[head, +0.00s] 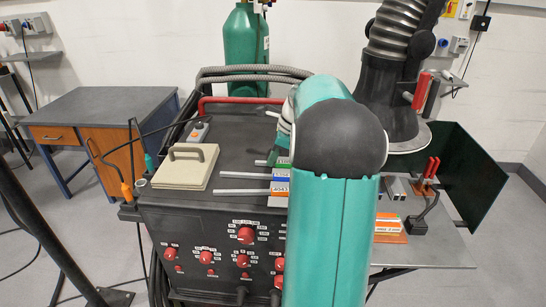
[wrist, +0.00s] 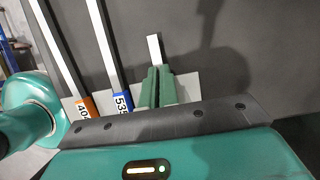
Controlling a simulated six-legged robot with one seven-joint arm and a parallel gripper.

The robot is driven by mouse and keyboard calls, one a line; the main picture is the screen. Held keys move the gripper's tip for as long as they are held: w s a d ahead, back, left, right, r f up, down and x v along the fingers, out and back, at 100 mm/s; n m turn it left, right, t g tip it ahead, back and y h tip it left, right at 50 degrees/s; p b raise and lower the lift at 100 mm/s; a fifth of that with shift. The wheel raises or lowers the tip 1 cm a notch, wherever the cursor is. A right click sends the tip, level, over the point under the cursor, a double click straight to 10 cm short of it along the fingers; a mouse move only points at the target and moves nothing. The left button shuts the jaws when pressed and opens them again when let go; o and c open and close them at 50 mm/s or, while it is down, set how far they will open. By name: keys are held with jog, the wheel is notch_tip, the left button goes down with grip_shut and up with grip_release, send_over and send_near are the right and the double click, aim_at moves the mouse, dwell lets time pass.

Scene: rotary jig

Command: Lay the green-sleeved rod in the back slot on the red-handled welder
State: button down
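The welder (head: 237,130) stands in front of me with a dark flat top and a red handle (head: 240,101) at the back. The green-sleeved rod (head: 261,163) is behind the blue-sleeved rod (head: 245,176), over the welder's top; its pale bar also shows in the wrist view (wrist: 155,50). My gripper (wrist: 160,88) appears shut around its green sleeve, at the middle of the wrist view. In the head view my arm hides most of the gripper and the sleeve's right end. I cannot tell whether the rod touches the top. The back slot is not clearly visible.
An orange-sleeved rod (wrist: 85,105) and the blue-sleeved rod (wrist: 122,102) lie side by side, left of my gripper in the wrist view. A beige handled box (head: 187,166) and small grey device (head: 200,131) sit on the welder's left. A black fume hood (head: 390,90) stands right.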

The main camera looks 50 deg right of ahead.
jog(key=c, duration=1.7)
grip_release()
jog(key=shift+f, duration=0.1)
jog(key=v, duration=1.2)
jog(key=shift+w+r, duration=0.1)
jog(key=shift+r, duration=0.1)
jog(key=a+r+n+h, duration=0.1)
jog(key=a+n+h, duration=0.1)
jog(key=a+n, duration=1.55)
jog(key=s+a+f+n, duration=0.2)
jog(key=s+a+n, duration=0.1)
jog(key=a, duration=0.4)
jog(key=s+a+f+n+t, duration=0.1)
jog(key=s+a+f+n, duration=0.2)
jog(key=a, duration=0.5)
jog(key=s+a+f+n+t, duration=0.1)
jog(key=s+a+f+n, duration=0.2)
jog(key=s+a, duration=0.3)
jog(key=shift+a+f+n+h, duration=0.1)
jog(key=shift+a+n+h, duration=0.3)
jog(key=shift+a+n, duration=0.5)
